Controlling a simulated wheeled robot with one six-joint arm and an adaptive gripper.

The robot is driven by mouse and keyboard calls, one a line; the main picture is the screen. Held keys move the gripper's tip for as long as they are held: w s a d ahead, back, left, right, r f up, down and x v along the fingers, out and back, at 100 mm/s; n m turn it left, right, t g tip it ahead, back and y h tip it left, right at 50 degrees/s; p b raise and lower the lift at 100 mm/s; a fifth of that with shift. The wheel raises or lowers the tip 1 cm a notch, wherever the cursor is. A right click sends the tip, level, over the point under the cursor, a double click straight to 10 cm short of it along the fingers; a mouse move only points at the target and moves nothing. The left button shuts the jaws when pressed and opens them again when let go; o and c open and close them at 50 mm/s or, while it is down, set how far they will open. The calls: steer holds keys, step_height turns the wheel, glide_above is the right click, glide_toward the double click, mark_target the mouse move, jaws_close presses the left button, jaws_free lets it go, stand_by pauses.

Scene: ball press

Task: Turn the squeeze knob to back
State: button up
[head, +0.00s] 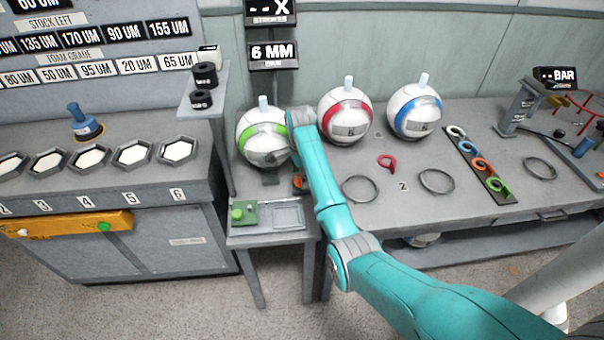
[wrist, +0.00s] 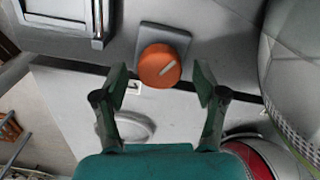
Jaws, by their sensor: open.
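In the head view only a bit of the orange knob (head: 298,183) shows beside my arm, below the green-banded ball. My gripper (wrist: 162,84) is open and empty, with its two fingers to the left and right of the knob's lower side in the picture. I cannot tell whether they touch it. In the head view my arm hides the fingertips.
A white ball with a green band (head: 262,138) stands close to my wrist. Red-banded (head: 345,115) and blue-banded (head: 414,110) balls are to the right. A green button box (head: 243,213) and a square tray (head: 288,216) sit at the front. Rings lie on the bench.

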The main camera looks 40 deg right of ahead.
steer(key=shift+f, duration=0.5)
steer(key=c, duration=1.1)
steer(key=shift+c, duration=0.2)
